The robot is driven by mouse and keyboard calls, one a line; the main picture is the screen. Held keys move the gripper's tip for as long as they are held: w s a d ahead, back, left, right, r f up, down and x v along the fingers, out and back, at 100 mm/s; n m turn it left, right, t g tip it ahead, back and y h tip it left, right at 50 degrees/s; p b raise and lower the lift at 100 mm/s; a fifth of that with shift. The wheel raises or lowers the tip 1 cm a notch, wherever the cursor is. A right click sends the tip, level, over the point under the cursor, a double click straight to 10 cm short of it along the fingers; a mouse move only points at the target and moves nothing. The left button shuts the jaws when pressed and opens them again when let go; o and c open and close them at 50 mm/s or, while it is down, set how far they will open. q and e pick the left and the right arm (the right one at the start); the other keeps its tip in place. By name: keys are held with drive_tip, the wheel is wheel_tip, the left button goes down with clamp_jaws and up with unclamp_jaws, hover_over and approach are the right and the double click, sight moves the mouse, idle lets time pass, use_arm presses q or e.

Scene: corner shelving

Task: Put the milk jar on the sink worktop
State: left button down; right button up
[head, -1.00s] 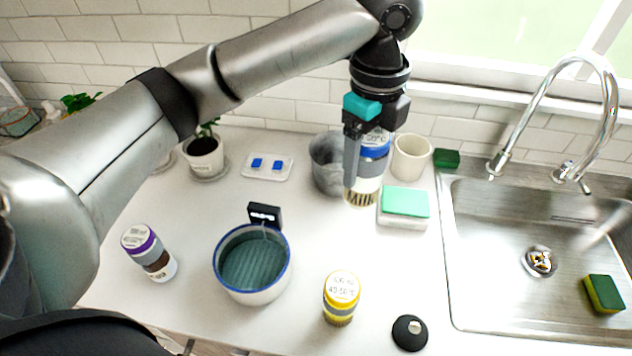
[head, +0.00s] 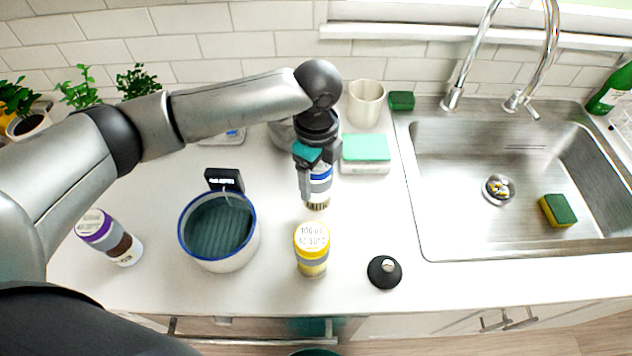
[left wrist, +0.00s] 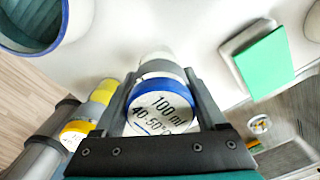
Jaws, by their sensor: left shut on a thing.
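My left gripper (head: 314,188) is shut on a jar with a blue lid (head: 320,186), held upright between its fingers. In the left wrist view the jar's white lid top (left wrist: 160,112) reads "100 ml 40-50°". Whether its base touches the worktop I cannot tell. The white worktop (head: 350,215) lies under it, left of the steel sink (head: 440,190). A yellow-lidded jar (head: 312,248) stands just in front, and a purple-lidded jar (head: 108,236) stands far left. My right gripper is not in view.
A blue-rimmed warmer pot (head: 250,240) stands left of the held jar. A green sponge on a white holder (head: 365,150), a cream cup (head: 365,103) and a grey pot behind my gripper stand at the back. A black lid (head: 384,272) lies front right. Clear worktop lies between jar and sink.

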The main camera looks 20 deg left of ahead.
use_arm(q)
drive_tip(key=shift+f, duration=1.05)
drive_tip(key=shift+f, duration=0.15)
unclamp_jaws()
wheel_tip(320, 180, up, 12)
drive_tip(key=shift+r+p, duration=0.2)
drive_tip(key=shift+p, duration=0.25)
